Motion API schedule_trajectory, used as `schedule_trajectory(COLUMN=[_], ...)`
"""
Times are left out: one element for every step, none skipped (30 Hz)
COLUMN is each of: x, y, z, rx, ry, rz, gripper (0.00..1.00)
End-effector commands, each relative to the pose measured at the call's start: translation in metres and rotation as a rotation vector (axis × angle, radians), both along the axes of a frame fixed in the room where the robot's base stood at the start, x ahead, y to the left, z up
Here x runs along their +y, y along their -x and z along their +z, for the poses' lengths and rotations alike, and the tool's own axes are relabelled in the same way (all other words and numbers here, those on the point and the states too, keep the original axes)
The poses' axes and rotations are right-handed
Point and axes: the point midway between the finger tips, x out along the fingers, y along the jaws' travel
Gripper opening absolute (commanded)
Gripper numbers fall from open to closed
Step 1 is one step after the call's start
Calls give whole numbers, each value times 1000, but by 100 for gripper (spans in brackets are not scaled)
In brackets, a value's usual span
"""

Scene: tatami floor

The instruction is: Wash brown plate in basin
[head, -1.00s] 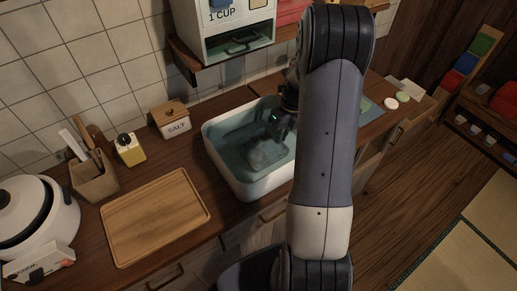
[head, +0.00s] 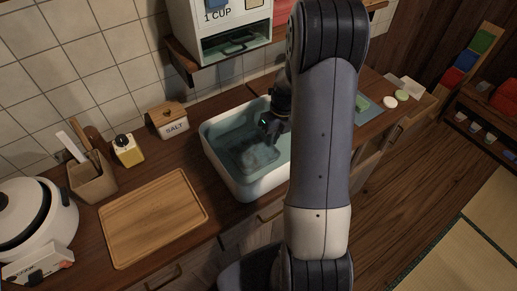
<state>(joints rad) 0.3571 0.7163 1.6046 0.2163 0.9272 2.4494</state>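The white basin (head: 248,190) stands on the wooden counter and holds bluish water (head: 226,130). My gripper (head: 268,133) points down into the basin, over its right half. A pale, blurred greyish patch (head: 258,157) shows in the water just below the gripper; I cannot tell what it is. I see no clearly brown plate. My arm hides the basin's right end, and the fingertips are dark and small, so their opening is unclear.
A wooden cutting board (head: 153,217) lies left of the basin. A salt box (head: 168,120), a yellow bottle (head: 128,149), a utensil holder (head: 92,180) and a rice cooker (head: 35,220) stand along the counter. A white dispenser (head: 232,28) is on a shelf above.

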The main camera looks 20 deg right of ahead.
Motion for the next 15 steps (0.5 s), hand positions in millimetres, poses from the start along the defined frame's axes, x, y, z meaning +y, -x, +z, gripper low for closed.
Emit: schedule_trajectory(x=[0,0,-1,-2,-3,-6,-9,-12,-16,-18,-21,-24,-27,-30,-34], y=[0,0,0,0,-1,-1,-2,-2,-3,-4,-4,-4,-5,-6,-7], z=[0,0,0,0,0,0,1,1,1,1,1,1,1,1,1], rx=[0,0,0,0,0,1,1,1,0,1,1,2,2,2,1], ry=[-1,-1,-1,-1,-1,-1,-1,-1,-1,-1,-2,-3,-3,-3,-1], rz=[0,0,-1,-1,-1,-1,-2,-3,-3,-3,-3,-2,-2,-3,-2], gripper=[0,0,0,0,0,0,0,0,0,0,0,0,0,0,0])
